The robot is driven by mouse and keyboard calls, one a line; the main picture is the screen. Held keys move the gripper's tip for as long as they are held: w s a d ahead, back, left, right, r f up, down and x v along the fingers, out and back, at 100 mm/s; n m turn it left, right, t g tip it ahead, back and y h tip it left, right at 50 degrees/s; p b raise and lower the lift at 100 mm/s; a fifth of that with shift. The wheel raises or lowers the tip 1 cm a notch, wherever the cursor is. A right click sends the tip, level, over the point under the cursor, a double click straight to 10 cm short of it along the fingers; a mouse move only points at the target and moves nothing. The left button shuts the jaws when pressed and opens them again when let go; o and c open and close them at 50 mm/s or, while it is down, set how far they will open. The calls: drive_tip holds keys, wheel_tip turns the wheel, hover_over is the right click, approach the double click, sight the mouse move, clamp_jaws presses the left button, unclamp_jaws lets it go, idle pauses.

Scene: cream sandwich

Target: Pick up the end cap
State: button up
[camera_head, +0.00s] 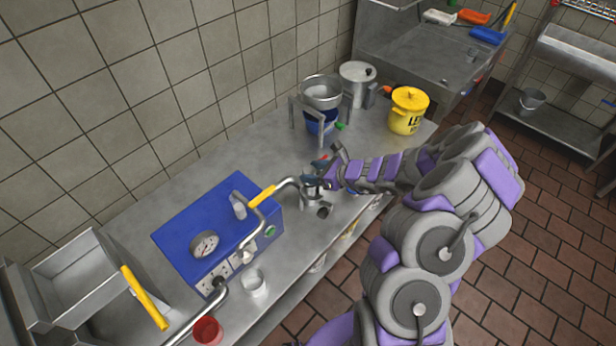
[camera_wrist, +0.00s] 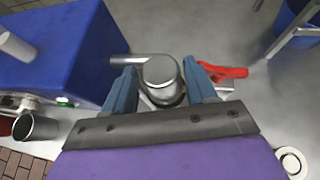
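A short metal cylinder with a domed top (camera_wrist: 160,72) and a side pipe stands between the two blue fingers of my gripper (camera_wrist: 161,88) in the wrist view. It looks most like the end cap, but I cannot be sure. The fingers are apart on either side of it, with small gaps visible. A red handle (camera_wrist: 228,71) sticks out just right of the right finger. In the head view my gripper (camera_head: 318,177) is low over the counter, beside metal fittings (camera_head: 309,199); its fingertips are partly hidden there.
The blue machine (camera_head: 190,225) with gauge and pipes is close on the left. A metal pot (camera_head: 322,92) on a stand and a yellow bucket (camera_head: 408,112) stand farther back. A pale ring-shaped part (camera_wrist: 291,163) lies at the wrist view's lower right.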

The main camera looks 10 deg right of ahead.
drive_tip(key=shift+w+d+f, duration=0.1)
drive_tip(key=shift+w+f, duration=0.25)
drive_tip(key=shift+w, duration=0.05)
drive_tip(key=shift+w+a+f, duration=0.1)
drive_tip(key=shift+w+a, duration=0.1)
drive_tip(key=shift+a, duration=0.65)
drive_tip(key=shift+c, duration=0.5)
drive_tip(key=c, duration=0.3)
drive_tip(key=shift+d, duration=0.4)
drive_tip(key=c, duration=0.4)
drive_tip(key=shift+a, duration=0.1)
drive_tip(key=shift+c, duration=0.2)
drive_tip(key=shift+r, duration=0.2)
